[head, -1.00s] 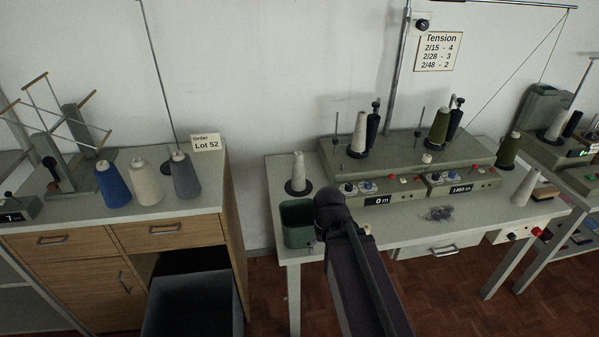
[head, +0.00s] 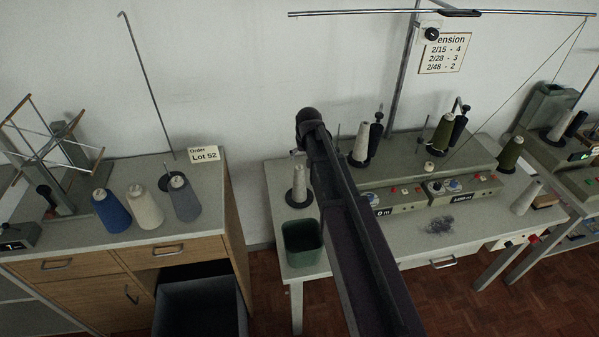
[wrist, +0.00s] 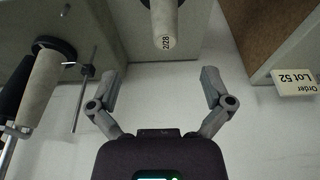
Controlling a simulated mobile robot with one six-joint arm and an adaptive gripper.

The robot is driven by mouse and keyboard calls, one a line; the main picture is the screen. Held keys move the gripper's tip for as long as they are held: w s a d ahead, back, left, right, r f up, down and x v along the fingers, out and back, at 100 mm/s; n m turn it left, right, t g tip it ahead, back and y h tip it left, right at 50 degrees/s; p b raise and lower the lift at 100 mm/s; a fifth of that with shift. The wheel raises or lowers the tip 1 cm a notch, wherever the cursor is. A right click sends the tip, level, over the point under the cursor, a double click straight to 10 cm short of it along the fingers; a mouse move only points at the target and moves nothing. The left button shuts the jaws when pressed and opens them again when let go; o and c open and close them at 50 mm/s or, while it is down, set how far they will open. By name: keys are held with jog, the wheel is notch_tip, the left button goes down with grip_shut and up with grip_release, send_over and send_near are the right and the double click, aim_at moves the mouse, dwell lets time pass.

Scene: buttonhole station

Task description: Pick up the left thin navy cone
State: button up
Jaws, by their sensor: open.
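A blue cone (head: 110,211) stands leftmost of three cones on the wooden cabinet in the head view. A slim, very dark cone (head: 376,136) stands on the winder's left side behind a pale cone, and another dark one (head: 458,129) stands on its right side; their exact colour is unclear. My gripper (wrist: 160,74) is open and empty in the wrist view. Beyond its fingertips is a pale cone (wrist: 165,25) marked 2/28 on a black disc. Black shapes (wrist: 14,90) show at the left edge beside another pale cone. My fingers are hidden in the head view.
A cream cone (head: 144,207) and a grey cone (head: 184,198) stand beside the blue one. A thin rod (head: 147,80) rises behind them. A green bin (head: 302,243) is at the table's left front. Olive cones (head: 442,134) and wires stand near the winder (head: 400,152).

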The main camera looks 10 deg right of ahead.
aim_at(300, 167)
jog(key=shift+w+r, duration=0.2)
jog(key=shift+w, duration=0.3)
jog(key=shift+w+r, duration=0.2)
jog(key=shift+w, duration=0.25)
jog(key=shift+f, duration=0.1)
jog(key=b+x, duration=0.8)
jog(key=shift+f, duration=0.2)
jog(key=shift+w+a+f, duration=0.1)
jog(key=shift+f, duration=0.05)
jog(key=b+x, duration=0.3)
jog(key=shift+w+a, duration=0.2)
jog(key=shift+a, duration=0.1)
jog(key=shift+b+x, duration=0.9)
jog(key=shift+b, duration=0.1)
